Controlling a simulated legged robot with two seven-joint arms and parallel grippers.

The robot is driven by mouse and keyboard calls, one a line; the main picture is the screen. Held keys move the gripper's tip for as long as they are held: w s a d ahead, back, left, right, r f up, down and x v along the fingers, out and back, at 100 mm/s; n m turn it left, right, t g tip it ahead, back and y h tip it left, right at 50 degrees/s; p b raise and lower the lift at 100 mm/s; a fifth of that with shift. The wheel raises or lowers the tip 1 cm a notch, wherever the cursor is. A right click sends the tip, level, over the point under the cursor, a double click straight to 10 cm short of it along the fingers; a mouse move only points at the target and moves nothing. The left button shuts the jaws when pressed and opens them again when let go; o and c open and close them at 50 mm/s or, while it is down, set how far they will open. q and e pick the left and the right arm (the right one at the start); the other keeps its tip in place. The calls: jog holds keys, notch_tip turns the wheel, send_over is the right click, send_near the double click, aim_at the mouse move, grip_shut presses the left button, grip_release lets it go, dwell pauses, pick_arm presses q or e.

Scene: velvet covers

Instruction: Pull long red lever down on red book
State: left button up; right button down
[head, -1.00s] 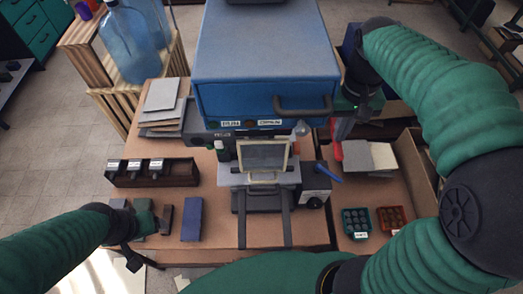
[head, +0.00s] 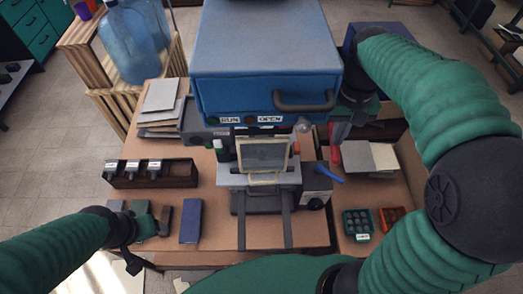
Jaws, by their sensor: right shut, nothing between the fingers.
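A large blue box-shaped machine (head: 265,65) with a dark handle (head: 305,101) and RUN and OPEN labels stands at the back centre. A narrow red piece (head: 336,152), possibly the long red lever, shows just right of the machine; its lower end is hard to make out. I cannot pick out a red book. My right gripper (head: 343,128) is shut and empty, pointing down beside the machine's right front corner, close to the red piece. I cannot tell if they touch. My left gripper (head: 143,235) is low at the left, near small dark blocks; its fingers are unclear.
A press-like device with a pale framed screen (head: 263,156) stands below the machine. A dark rack (head: 150,174) is at left, a blue book (head: 191,221) in front. Grey slabs (head: 370,156) and small trays (head: 358,222) lie at right. Bare board shows between rack and press.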

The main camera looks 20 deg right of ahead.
jog(key=shift+w+d+f+b, duration=0.1)
jog(key=shift+w+f+b, duration=0.2)
jog(key=shift+f, duration=0.45)
jog(key=shift+w+d+f+b, duration=0.1)
jog(key=shift+w+f+b, duration=0.2)
jog(key=shift+f, duration=0.4)
jog(key=shift+s+a, duration=0.1)
jog(key=shift+s, duration=0.05)
jog(key=shift+f, duration=0.15)
notch_tip(320, 180, up, 25)
jog(key=p, duration=2.3)
jog(key=shift+s, duration=0.1)
